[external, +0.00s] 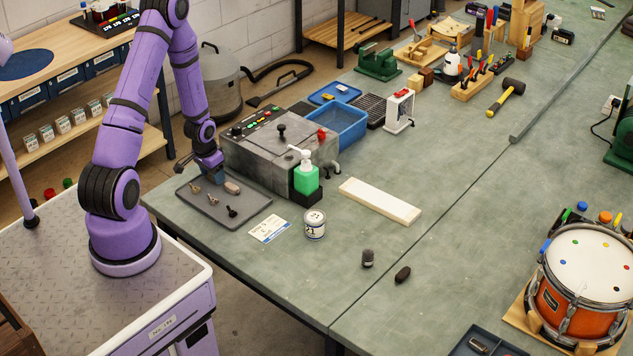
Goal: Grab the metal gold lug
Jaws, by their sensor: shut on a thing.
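My gripper (212,172) is at the end of the purple arm, low over the back of the dark tray (248,209) at the left end of the bench. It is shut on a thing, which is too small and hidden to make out. On the tray lie small metal pieces: two pale gold ones, one at the left (195,190) and one near the middle (211,201), a brownish rounded one (232,187) close to my gripper, and a black one (232,211) in front. I cannot tell which is the gold lug.
A grey machine box (262,160) stands right behind the tray, with a green bottle (306,179) beside it. A card (269,229) and a can (315,225) are to the right. A drum (580,290) stands far right.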

